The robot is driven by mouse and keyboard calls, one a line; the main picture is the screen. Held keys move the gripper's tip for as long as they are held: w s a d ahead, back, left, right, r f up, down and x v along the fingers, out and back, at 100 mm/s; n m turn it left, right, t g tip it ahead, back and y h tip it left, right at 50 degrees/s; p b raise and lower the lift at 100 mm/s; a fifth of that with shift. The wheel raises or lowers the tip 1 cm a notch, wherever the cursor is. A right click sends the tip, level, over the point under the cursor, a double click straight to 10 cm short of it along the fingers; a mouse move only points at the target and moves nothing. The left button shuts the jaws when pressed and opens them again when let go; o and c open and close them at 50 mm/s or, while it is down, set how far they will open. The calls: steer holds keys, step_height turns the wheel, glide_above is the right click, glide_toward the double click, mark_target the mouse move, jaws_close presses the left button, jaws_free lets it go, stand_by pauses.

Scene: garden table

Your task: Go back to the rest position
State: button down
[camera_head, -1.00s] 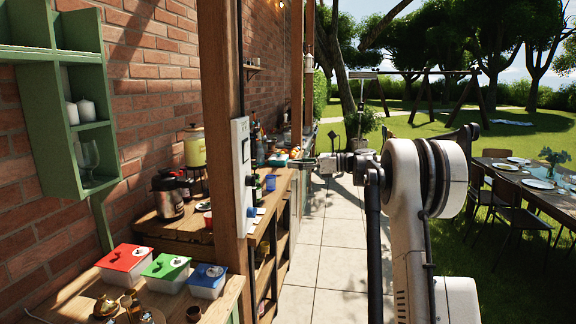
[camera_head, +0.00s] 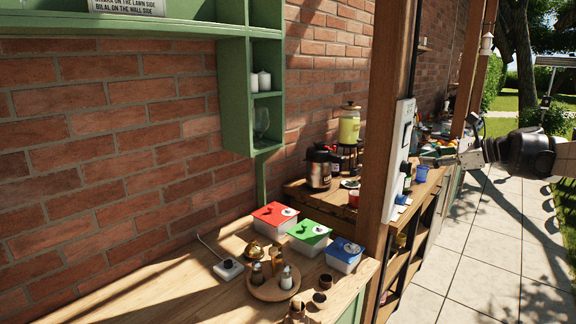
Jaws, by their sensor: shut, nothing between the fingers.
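My gripper (camera_head: 466,153) is at the right of the head view, at the end of my arm, which reaches in from the right edge. It looks small and partly dark against the paving and the far counter. Its fingers appear shut with nothing held. In the picture it lies to the right of the wooden post and near the blue cup (camera_head: 422,174); I cannot tell the distance between them.
A wooden counter (camera_head: 200,290) holds red (camera_head: 274,216), green (camera_head: 309,233) and blue (camera_head: 345,252) lidded boxes and a round tray (camera_head: 262,291). A wooden post (camera_head: 383,150) with a white panel stands beside it. A green shelf (camera_head: 237,95) hangs on the brick wall. The paving (camera_head: 480,250) is clear.

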steer(key=s+a+f+n+g+h, duration=0.1)
steer(key=s+a+f+n+h, duration=0.3)
steer(key=s+a, duration=0.55)
steer(key=s+a+f+n+g+h, duration=0.1)
steer(key=s+a+n+g, duration=0.1)
steer(key=s+a+n, duration=0.7)
steer(key=s+f+n+h, duration=0.1)
steer(key=s+f+n, duration=0.2)
steer(key=s, duration=0.4)
steer(key=s+a+f+n+h, duration=0.1)
steer(key=s+f+n+h, duration=0.1)
steer(key=s+f, duration=0.3)
steer(key=s+f+n+t+h, duration=0.1)
steer(key=s+f+n, duration=0.3)
steer(key=s, duration=0.6)
steer(key=shift+s+a+f+h+b, duration=0.25)
steer(key=shift+h+b, duration=0.2)
steer(key=shift+h, duration=0.25)
